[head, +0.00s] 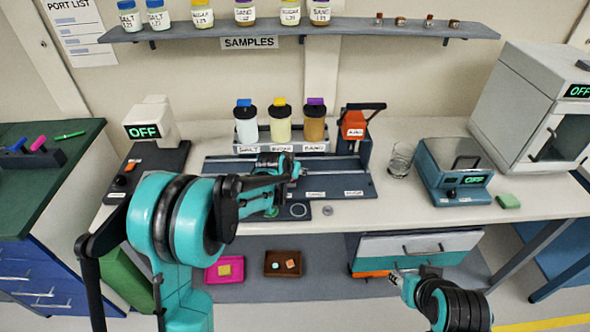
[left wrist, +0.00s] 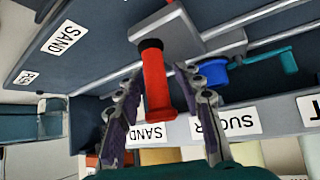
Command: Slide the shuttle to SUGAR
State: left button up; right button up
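The shuttle is a grey block (left wrist: 165,36) on the rails, with a red upright handle (left wrist: 158,85), in the left wrist view. In the head view my left gripper (head: 285,167) hides most of it. My left gripper (left wrist: 160,112) has its fingers on either side of the handle, with gaps showing. The track base (head: 345,183) bears a SAND label (left wrist: 63,37) and an end label (left wrist: 27,79); the shuttle sits past SAND, away from the end label. The base's SUGAR label is not visible. My right gripper (head: 400,279) is low at the right, its opening unclear.
Salt (head: 246,126), sugar (head: 282,124) and sand (head: 314,124) dispensers stand behind the track. A red block on a black stand (head: 354,125) and a glass beaker (head: 400,160) are to the right. A teal balance (head: 455,170) stands farther right.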

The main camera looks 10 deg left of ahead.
pick_arm(q)
jog(key=v, duration=1.2)
dwell(0.4)
jog(key=s+a+f+n+g+y, duration=0.1)
jog(key=s, duration=2.7)
jog(key=shift+a+f+n+g, duration=0.2)
jog(key=shift+a+n+g, duration=0.05)
jog(key=shift+n+g, duration=0.15)
dwell(0.6)
